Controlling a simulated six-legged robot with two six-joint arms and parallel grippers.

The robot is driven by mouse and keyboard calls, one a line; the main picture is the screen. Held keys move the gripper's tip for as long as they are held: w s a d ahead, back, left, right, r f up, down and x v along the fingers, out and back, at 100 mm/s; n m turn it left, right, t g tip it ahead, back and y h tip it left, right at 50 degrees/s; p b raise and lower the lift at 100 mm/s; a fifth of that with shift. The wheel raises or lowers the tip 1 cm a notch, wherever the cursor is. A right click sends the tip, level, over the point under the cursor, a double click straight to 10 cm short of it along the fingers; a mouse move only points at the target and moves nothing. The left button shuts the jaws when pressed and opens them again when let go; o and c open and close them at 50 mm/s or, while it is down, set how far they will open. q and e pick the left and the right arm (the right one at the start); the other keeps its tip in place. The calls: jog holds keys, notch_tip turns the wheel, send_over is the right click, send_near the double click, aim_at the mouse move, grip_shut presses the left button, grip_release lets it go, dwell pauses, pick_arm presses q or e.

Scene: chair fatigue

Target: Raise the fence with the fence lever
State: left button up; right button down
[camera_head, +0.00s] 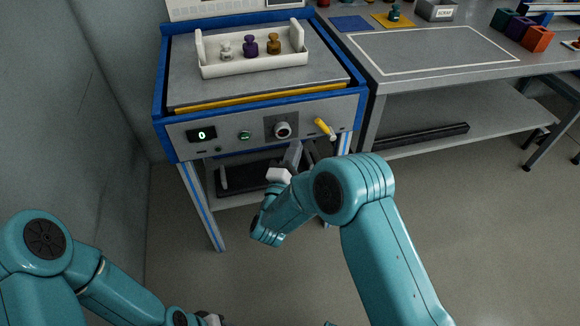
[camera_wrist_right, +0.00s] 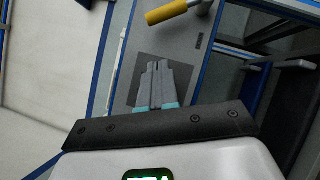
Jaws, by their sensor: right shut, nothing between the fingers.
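The fence lever (camera_head: 322,127) is a short yellow handle on a pale pivot, on the right of the machine's grey front panel. It also shows at the top of the right wrist view (camera_wrist_right: 174,12). A yellow strip (camera_head: 262,97), perhaps the fence, runs low along the front edge of the machine top. My right gripper (camera_head: 296,148) is just below the panel in the picture, left of and below the lever. In the right wrist view its fingers (camera_wrist_right: 157,66) are together and empty, apart from the lever. Only a bit of my left wrist shows at the bottom; its fingers are hidden.
The panel also carries a display (camera_head: 201,134) reading 0, a green button (camera_head: 244,135) and a round knob (camera_head: 282,129). A white tray (camera_head: 255,70) with several weight-like pieces stands on top. A grey table (camera_head: 365,78) adjoins at right. Open floor lies in front.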

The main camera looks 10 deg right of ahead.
aim_at(324, 129)
jog(key=shift+w+d+r, duration=0.35)
jog(key=shift+w+d, duration=0.1)
jog(key=shift+d, duration=0.3)
jog(key=shift+w+d+r, duration=0.3)
jog(key=shift+w+d, duration=0.15)
jog(key=shift+d, duration=0.35)
jog(key=shift+w+d+r, duration=0.35)
jog(key=shift+w+d, duration=0.1)
jog(key=shift+d, duration=0.3)
jog(key=shift+r, duration=0.1)
jog(key=d+r+m+g+y+p, duration=0.4)
jog(key=d+m+g+p, duration=0.1)
jog(key=d+m+p, duration=0.4)
jog(key=shift+w+d+m+p, duration=0.2)
jog(key=shift+m+p, duration=0.4)
jog(key=shift+p, duration=0.6)
jog(key=shift+s+d, duration=0.1)
jog(key=shift+d, duration=0.1)
